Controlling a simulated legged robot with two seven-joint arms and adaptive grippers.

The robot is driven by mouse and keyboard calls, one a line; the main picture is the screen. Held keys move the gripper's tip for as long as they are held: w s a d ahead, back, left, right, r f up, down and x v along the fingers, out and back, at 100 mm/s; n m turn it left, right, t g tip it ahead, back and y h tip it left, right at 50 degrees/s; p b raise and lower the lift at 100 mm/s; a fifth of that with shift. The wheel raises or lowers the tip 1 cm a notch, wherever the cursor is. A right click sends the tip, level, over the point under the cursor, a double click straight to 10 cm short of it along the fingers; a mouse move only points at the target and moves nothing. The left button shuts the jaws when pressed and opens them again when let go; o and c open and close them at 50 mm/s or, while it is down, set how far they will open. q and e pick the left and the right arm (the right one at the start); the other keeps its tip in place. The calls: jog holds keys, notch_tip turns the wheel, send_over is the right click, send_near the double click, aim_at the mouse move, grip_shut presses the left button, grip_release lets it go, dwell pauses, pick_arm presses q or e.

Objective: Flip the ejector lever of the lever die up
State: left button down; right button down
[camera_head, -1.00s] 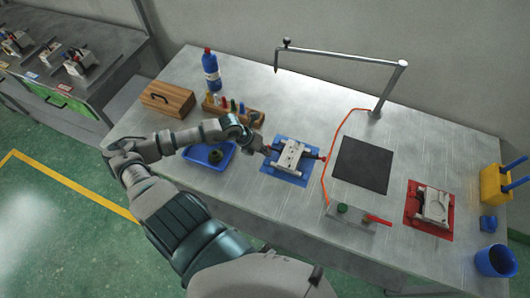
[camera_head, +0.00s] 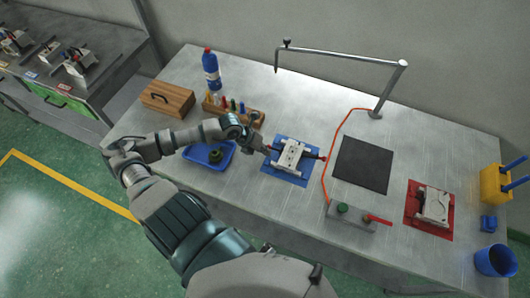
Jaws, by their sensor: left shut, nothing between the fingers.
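The lever die (camera_head: 291,156) is a pale metal block lying on a blue mat (camera_head: 278,175) near the middle of the table. A dark lever with a red tip (camera_head: 318,156) sticks out at its right side. A small red part (camera_head: 268,148) shows at its left side. My left gripper (camera_head: 262,147) is at the left side of the die, close to the red part; whether they touch is too small to tell. The gripper is shut and appears empty. My right gripper is not in view.
A blue tray (camera_head: 226,163) with a dark green round item lies left of the die. A wooden box, tool block (camera_head: 246,116) and blue bottle (camera_head: 210,72) stand behind. A black mat (camera_head: 362,165), orange cord, and red mat (camera_head: 412,213) with another die lie to the right.

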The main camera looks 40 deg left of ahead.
pick_arm(q)
jog(key=shift+r, duration=0.15)
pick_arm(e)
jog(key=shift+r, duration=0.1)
pick_arm(q)
jog(key=shift+r+p, duration=0.75)
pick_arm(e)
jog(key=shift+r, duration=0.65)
